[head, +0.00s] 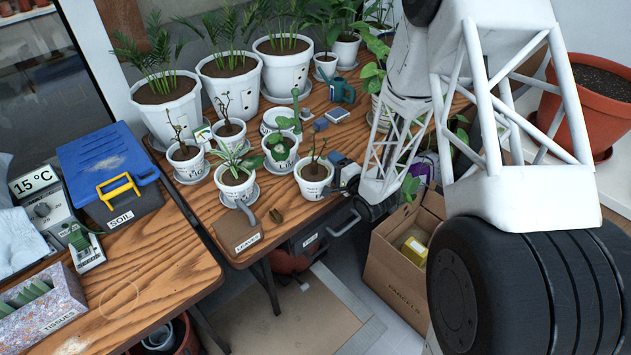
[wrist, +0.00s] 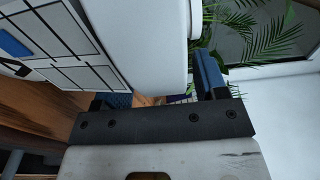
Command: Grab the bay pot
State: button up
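A white pot (head: 312,188) with bare twigs and a few small leaves stands at the front right corner of the wooden table. Its label is too small to read, so I cannot tell whether it is the bay pot. My gripper (head: 343,186) is at this pot's right side, partly hidden by my arm. In the wrist view, the blue-padded fingers of my gripper (wrist: 163,88) are spread apart. A white pot wall (wrist: 145,40) fills the view just ahead, partly covering the left finger. Contact cannot be seen.
Several white pots crowd close by, including a small leafy one (head: 280,158) and one with long leaves (head: 236,190). A brown box marked LEAVES (head: 238,238) sits at the front edge. A cardboard box (head: 395,262) stands on the floor below.

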jog(key=c, duration=0.9)
jog(key=shift+c, duration=0.2)
jog(key=shift+r, duration=0.15)
jog(key=s+d+r, duration=0.2)
jog(key=s, duration=0.5)
jog(key=s+d+r, duration=0.1)
jog(key=s+r, duration=0.1)
jog(key=s, duration=0.6)
jog(key=shift+s+d+r, duration=0.25)
jog(key=shift+d+r, duration=0.1)
